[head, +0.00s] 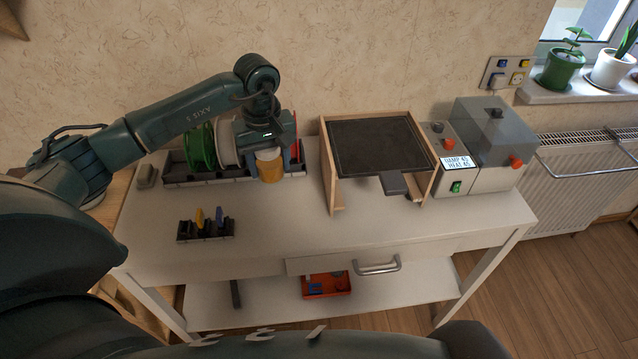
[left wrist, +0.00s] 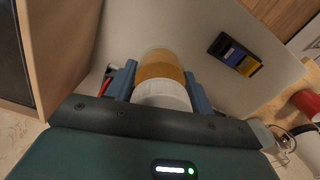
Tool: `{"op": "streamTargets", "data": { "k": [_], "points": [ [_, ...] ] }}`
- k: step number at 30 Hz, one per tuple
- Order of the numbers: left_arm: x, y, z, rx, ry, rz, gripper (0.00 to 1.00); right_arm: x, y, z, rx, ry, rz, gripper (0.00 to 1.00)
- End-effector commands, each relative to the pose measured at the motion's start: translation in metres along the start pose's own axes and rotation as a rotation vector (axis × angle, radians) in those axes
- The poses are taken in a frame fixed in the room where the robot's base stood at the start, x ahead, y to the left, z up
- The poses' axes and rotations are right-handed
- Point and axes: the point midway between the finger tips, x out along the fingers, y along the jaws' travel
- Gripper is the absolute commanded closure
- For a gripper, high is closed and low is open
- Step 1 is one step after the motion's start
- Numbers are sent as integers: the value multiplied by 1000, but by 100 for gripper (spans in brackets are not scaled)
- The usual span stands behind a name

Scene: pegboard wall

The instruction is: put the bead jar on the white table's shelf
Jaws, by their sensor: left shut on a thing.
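The bead jar (head: 270,168) is amber with a white lid. My left gripper (head: 266,152) comes from above and is shut on it, with the jar upright, just in front of the rack at the back left of the white table (head: 270,240). In the left wrist view the amber jar (left wrist: 160,66) and its white lid sit between the two blue fingers (left wrist: 160,88). I cannot tell whether its base touches the tabletop. The table's lower shelf (head: 400,288) shows below the drawer; its left part is partly hidden by my own body. My right gripper is not in view.
A spool rack (head: 178,172) stands behind the jar. A small dark holder (head: 207,231) is at the front left. A wooden stand with a black top (head: 375,142) and a grey machine (head: 490,145) are to the right.

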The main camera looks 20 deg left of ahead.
Motion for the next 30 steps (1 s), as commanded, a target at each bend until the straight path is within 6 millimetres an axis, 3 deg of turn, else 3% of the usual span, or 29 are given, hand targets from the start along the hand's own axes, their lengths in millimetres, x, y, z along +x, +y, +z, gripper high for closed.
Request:
{"op": "streamTargets", "data": {
  "k": [9, 15, 21, 30],
  "points": [
    [49, -1, 0, -10, -4, -2, 76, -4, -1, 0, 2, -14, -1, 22],
    [66, 0, -1, -9, -2, 0, 76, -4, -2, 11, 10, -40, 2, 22],
    [93, -1, 0, -10, -4, -3, 76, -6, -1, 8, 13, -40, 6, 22],
    [101, -1, -2, -8, 0, 0, 76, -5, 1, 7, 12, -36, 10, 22]
  ]
}}
